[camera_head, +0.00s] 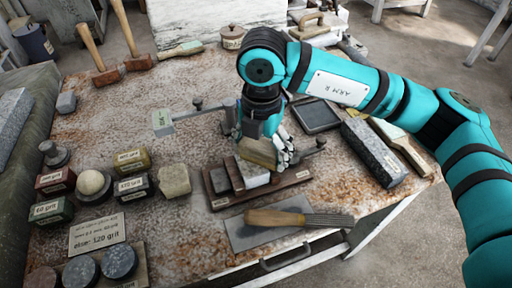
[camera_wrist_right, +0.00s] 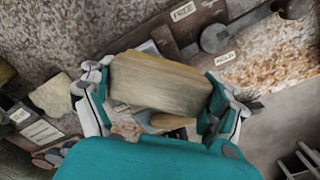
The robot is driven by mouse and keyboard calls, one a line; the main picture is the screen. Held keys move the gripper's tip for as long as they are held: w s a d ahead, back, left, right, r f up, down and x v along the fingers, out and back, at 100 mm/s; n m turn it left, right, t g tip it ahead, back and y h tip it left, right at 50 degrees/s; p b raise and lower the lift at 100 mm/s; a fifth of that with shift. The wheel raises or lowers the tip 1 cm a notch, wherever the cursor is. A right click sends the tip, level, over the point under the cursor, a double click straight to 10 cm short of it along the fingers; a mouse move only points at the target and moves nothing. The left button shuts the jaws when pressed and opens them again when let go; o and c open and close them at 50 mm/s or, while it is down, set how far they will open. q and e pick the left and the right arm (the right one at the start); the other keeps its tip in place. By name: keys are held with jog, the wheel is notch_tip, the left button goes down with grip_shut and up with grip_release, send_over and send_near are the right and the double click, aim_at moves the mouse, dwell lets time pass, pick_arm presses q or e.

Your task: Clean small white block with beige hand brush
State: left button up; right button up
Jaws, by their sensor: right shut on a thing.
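My right gripper (camera_head: 264,152) is shut on the beige hand brush (camera_head: 258,151). In the right wrist view the brush (camera_wrist_right: 160,82) lies crosswise between the two fingers and hides most of what is below it. The small white block (camera_head: 252,175) sits in a dark wooden holder (camera_head: 285,186), directly below the brush. The brush covers the block's far part, and I cannot tell whether they touch. In the right wrist view the holder carries labels reading FREE and HOLD (camera_wrist_right: 225,58). My left gripper is not in view.
A wooden-handled wire tool (camera_head: 280,217) lies on a grey plate in front of the holder. A dark stone bar (camera_head: 373,153) lies to the right. Mallets (camera_head: 97,50) are at the back left.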

aim_at(245, 139)
jog(key=shift+s+d, duration=0.2)
jog(key=shift+d, duration=0.25)
jog(key=shift+b, duration=0.3)
jog(key=shift+w+a+b, duration=0.15)
jog(key=shift+w+a, duration=0.2)
jog(key=shift+a, duration=0.35)
jog(key=shift+w+a+b, duration=0.1)
jog(key=shift+w+a, duration=0.2)
jog(key=shift+a, duration=0.35)
jog(key=shift+w+a+b, duration=0.15)
jog(key=shift+w+a, duration=0.2)
jog(key=shift+a, duration=0.35)
jog(key=shift+d, duration=0.1)
jog(key=shift+s+d+f+b, duration=0.1)
jog(key=shift+s+d+b, duration=0.3)
jog(key=shift+d, duration=0.6)
jog(key=shift+s+d+b, duration=0.2)
jog(key=shift+s+d, duration=0.4)
jog(key=shift+d, duration=0.35)
jog(key=shift+w+a+b, duration=0.1)
jog(key=shift+w+a, duration=0.25)
jog(key=shift+a, duration=0.35)
jog(key=shift+w+a+b, duration=0.1)
jog(key=shift+w+a, duration=0.2)
jog(key=shift+a, duration=0.35)
jog(key=shift+w+a+b, duration=0.1)
jog(key=shift+w+a, duration=0.25)
jog(key=shift+a, duration=0.35)
